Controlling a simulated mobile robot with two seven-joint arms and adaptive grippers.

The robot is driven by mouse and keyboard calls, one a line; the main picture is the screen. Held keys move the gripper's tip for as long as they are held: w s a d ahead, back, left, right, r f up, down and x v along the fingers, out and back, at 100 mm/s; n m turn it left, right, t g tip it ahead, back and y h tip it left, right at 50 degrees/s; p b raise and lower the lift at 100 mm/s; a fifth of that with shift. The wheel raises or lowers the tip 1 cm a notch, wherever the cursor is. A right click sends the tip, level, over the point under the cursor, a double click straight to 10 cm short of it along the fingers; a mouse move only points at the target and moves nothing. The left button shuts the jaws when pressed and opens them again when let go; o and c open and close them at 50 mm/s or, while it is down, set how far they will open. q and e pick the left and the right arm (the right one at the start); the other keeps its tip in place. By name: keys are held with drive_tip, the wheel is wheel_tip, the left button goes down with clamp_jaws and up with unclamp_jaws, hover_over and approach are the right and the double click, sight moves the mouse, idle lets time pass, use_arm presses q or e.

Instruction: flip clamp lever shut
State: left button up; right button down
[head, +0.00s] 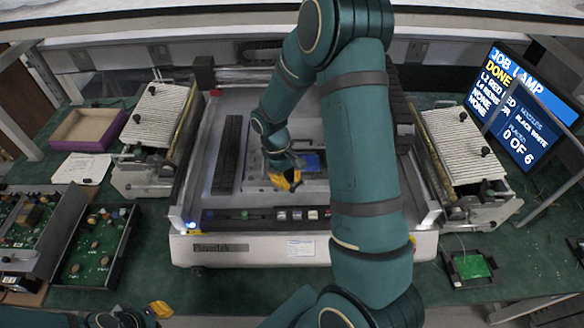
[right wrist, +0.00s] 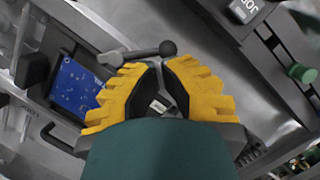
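The clamp lever (right wrist: 140,53) is a grey rod with a dark ball knob (right wrist: 168,48), seen in the right wrist view. It points right from a metal pivot, alongside a blue circuit board (right wrist: 75,86). The board also shows inside the machine in the head view (head: 311,161). My right gripper (right wrist: 161,66) has yellow fingers with black pads. Its tips are drawn together just short of the knob, with nothing visible between them; contact is unclear. In the head view my right gripper (head: 286,182) is low over the machine bed. My left gripper (head: 160,309) is at the bottom left, partly cropped.
The white machine (head: 250,250) fills the middle of the green bench. Ribbed feeder units (head: 155,115) (head: 455,145) flank it. Circuit board trays (head: 95,245) and a purple-edged box (head: 90,130) are left. A screen (head: 525,105) stands right. My right arm hides part of the machine.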

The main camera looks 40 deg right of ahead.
drive_tip(key=shift+s+a+n, duration=0.15)
drive_tip(key=shift+s+n, duration=0.15)
drive_tip(key=shift+n, duration=0.5)
drive_tip(key=shift+s+n+h, duration=0.25)
drive_tip(key=shift+n+h, duration=0.15)
drive_tip(key=shift+n, duration=0.3)
drive_tip(key=shift+s+n, duration=0.3)
drive_tip(key=shift+n, duration=0.4)
drive_tip(key=shift+s+n+t+h+b, duration=0.4)
drive_tip(key=shift+n+h+b, duration=0.1)
drive_tip(key=shift+n, duration=0.6)
drive_tip(key=shift+s, duration=0.1)
